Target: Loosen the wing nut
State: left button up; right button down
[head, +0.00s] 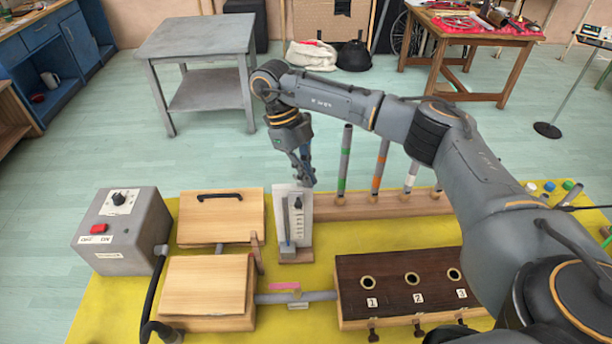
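A small upright white panel (304,226) with a scale of marks stands on a wooden base in the middle of the yellow-topped bench. A small dark part (298,203) sits on the panel near its top; it may be the wing nut, but it is too small to tell. My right gripper (308,181) points down just above and behind the panel's top edge. Its fingers are narrow and seen from the side, so their opening does not show clearly. I see nothing held in it. My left gripper is not in view.
A grey box (122,230) with a dial and red button, and two wooden boxes (222,216), stand left. A row of upright tubes (344,160) is behind right. A dark block (395,280) with three numbered holes is in front right. Bare yellow bench (420,232) lies between.

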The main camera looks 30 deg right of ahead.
jog(key=shift+f, duration=0.15)
jog(key=n, duration=0.1)
jog(key=n+h+b, duration=0.1)
jog(key=n, duration=0.2)
jog(key=shift+w+d+t, duration=0.15)
jog(key=shift+d+t, duration=0.1)
jog(key=shift+t, duration=0.15)
jog(key=shift+b, duration=0.3)
jog(key=c, duration=1.7)
grip_release()
jog(key=shift+o, duration=1.3)
jog(key=shift+w+f, duration=0.1)
jog(key=shift+w, duration=0.15)
